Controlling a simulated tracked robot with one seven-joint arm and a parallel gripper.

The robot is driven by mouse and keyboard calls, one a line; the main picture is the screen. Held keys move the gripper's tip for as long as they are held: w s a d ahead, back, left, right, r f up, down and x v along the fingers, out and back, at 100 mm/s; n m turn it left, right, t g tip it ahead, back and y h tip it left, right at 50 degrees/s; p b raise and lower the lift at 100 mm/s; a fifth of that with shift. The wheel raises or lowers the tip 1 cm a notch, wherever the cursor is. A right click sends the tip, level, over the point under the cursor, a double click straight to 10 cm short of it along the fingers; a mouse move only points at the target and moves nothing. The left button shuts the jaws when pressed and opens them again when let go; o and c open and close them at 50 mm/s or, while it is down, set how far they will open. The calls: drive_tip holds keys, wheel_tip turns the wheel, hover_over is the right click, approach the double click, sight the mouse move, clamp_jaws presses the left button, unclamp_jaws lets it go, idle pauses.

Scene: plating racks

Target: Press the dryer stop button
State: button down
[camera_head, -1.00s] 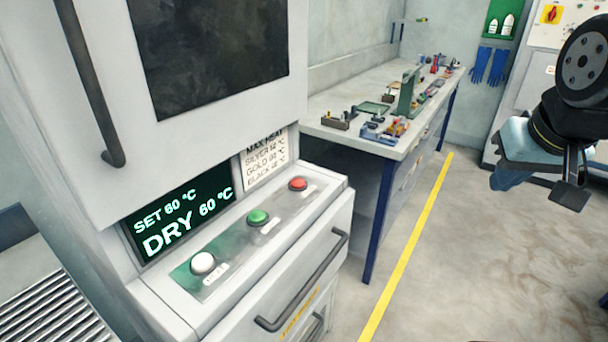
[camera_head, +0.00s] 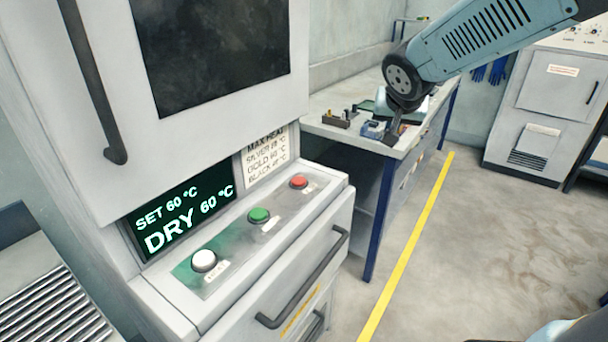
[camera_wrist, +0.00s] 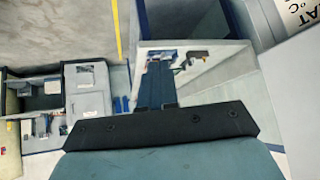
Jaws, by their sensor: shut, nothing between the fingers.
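The dryer's control ledge (camera_head: 225,285) carries a red button (camera_head: 298,182), a green button (camera_head: 259,215) and a white button (camera_head: 204,261). The small button labels are too blurred to read. My gripper (camera_head: 391,138) is shut and empty, pointing down in front of the bench end, to the right of the red button and apart from it in the picture. In the wrist view the dark bar and teal housing of my arm's end fill the lower middle, and no button shows there.
The dryer's display (camera_head: 180,215) reads SET 60 °C, DRY 60 °C. A heat notice (camera_head: 266,158) hangs beside it. The dryer door handle (camera_head: 92,85) and drawer handle (camera_head: 305,280) stick out. A workbench (camera_head: 345,133) with small items stands behind; the floor right of the yellow line is clear.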

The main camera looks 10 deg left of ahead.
drive_tip(key=w+a+f+y, duration=0.2)
drive_tip(key=a, duration=0.5)
drive_tip(key=w+a+f+y, duration=0.2)
drive_tip(key=a+f, duration=0.1)
drive_tip(key=a, duration=0.4)
drive_tip(key=w+a+f+g+y, duration=0.1)
drive_tip(key=a+f+y, duration=0.1)
drive_tip(key=a, duration=0.5)
drive_tip(key=shift+w+f, duration=0.4)
drive_tip(key=shift+f, duration=0.15)
